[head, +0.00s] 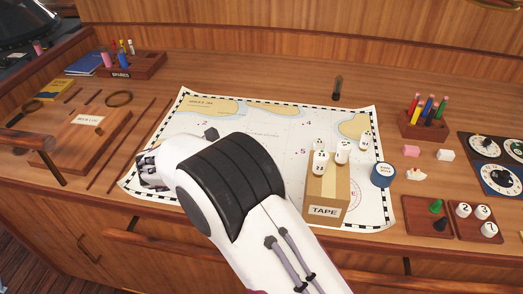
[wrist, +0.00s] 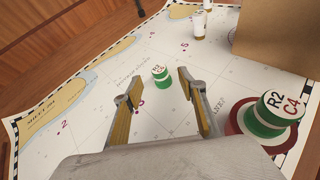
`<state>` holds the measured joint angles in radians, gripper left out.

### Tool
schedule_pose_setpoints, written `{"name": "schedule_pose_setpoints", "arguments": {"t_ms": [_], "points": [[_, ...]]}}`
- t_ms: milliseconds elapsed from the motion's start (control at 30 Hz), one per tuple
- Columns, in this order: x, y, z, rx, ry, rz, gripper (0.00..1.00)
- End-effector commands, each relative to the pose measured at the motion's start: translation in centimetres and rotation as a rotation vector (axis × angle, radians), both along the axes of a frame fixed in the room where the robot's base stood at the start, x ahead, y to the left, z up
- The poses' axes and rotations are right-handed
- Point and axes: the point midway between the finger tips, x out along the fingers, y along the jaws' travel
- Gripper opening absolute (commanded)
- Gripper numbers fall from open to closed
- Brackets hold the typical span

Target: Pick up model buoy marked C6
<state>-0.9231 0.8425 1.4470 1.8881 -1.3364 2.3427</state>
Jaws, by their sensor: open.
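My gripper (head: 150,168) is over the left part of the chart in the head view, with my arm across the middle. In the wrist view my gripper (wrist: 162,78) is open and empty, its two fingers apart. A small green and white buoy (wrist: 160,73) stands on the chart beyond the gap between the fingertips; its marking is too small to read. A larger-looking green and white buoy (wrist: 268,115), marked R2 and C4, is right of the fingers on a dark red ring. I cannot make out a C6 marking. Both green buoys are hidden in the head view.
A cardboard box labelled TAPE (head: 326,190) stands on the chart (head: 260,120), with several white numbered pieces (head: 343,152) at it. A blue roll (head: 383,174) is to its right. A wooden case (head: 85,138) and a magnifier (head: 119,99) lie at left.

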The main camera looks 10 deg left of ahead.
Motion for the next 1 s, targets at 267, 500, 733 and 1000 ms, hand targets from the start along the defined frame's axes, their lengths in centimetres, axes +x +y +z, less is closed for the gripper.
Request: {"name": "schedule_pose_setpoints", "arguments": {"t_ms": [267,500,733,1000], "points": [[2.2,-1.9,-1.2,-0.001,0.000,-0.003,0.41],[3.1,-2.5,-1.7,0.000,0.000,-0.001,0.41],[3.1,-2.5,-1.6,0.000,0.000,-0.001,0.41],[3.1,-2.5,-1.6,0.000,0.000,-0.001,0.31]]}}
